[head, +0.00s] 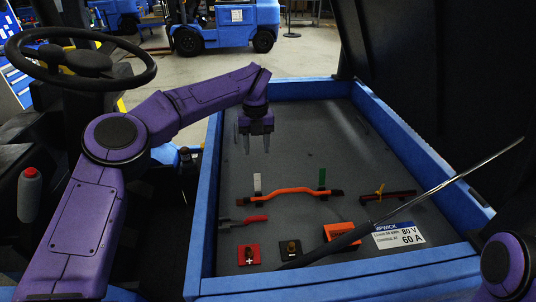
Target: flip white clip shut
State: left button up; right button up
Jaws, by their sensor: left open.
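The white clip (257,183) stands upright at the left end of the orange cable (290,193), on the grey top of the blue-framed compartment. A green clip (322,177) stands upright near the cable's right end. My left gripper (257,149) points down above and slightly behind the white clip. Its two fingers are apart with nothing between them, and a gap shows between them and the clip. Only a purple part of my right arm (508,266) shows at the lower right; its gripper is out of view.
A red-handled lever (256,219), red (248,254) and black (290,250) terminals, an orange block (341,233) and a dark red bar (387,196) sit nearby. A long rod (440,187) slants across the right. Blue walls (203,215) frame the compartment; its back is mostly clear.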

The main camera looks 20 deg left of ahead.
pick_arm(q)
jog(key=p, duration=0.2)
send_over(257, 176)
jog(key=s, duration=0.1)
notch_tip(257, 176, down, 6)
jog(key=shift+s+a+f, duration=0.1)
jog(key=shift+f, duration=0.1)
jog(key=w+f, duration=0.1)
jog(key=f, duration=0.1)
jog(key=w+f+p, duration=0.1)
jog(key=shift+f, duration=0.4)
jog(key=shift+s+r, duration=0.15)
jog(key=shift+s, duration=0.1)
jog(key=shift+s+r, duration=0.15)
jog(key=shift+c, duration=1.2)
jog(key=c, duration=0.5)
grip_shut()
pick_arm(e)
notch_tip(257, 176, up, 3)
jog(key=shift+s+f, duration=0.1)
jog(key=shift+s, duration=0.05)
